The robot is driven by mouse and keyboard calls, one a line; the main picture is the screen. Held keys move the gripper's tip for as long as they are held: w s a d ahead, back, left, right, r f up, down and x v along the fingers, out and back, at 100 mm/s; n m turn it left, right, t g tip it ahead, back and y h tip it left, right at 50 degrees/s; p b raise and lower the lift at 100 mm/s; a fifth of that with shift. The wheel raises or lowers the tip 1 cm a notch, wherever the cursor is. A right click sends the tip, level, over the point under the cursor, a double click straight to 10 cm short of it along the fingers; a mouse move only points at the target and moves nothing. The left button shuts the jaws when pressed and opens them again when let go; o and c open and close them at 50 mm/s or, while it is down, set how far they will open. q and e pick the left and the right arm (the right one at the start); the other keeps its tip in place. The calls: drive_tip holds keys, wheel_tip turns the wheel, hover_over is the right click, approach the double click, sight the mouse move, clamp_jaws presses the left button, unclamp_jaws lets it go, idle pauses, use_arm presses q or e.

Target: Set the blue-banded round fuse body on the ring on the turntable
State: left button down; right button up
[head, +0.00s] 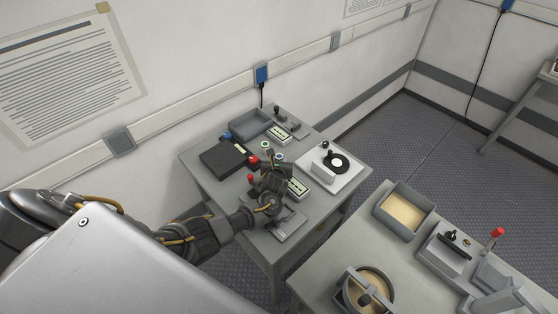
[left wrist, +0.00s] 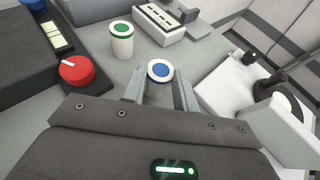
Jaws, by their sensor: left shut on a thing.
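The round fuse body with a blue top (left wrist: 160,71) stands upright between the fingers of my left gripper (left wrist: 160,92), which is shut on it. In the head view the gripper (head: 274,160) is over the rear table, with the blue-topped body (head: 278,155) at its tips. The turntable also shows at the right in the left wrist view (left wrist: 222,95). My right gripper is not seen.
A green-topped round body (left wrist: 121,42) stands just beyond the held one. A dark box with a red knob (left wrist: 76,70) is at the left. A grey tray (head: 250,124) and meters are behind. The front table holds another tray (head: 404,211) and devices.

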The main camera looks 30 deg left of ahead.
sight(279, 154)
use_arm(q)
wheel_tip(279, 154, up, 3)
drive_tip(key=shift+f+p, duration=0.15)
drive_tip(key=shift+p, duration=0.85)
wheel_tip(279, 154, up, 7)
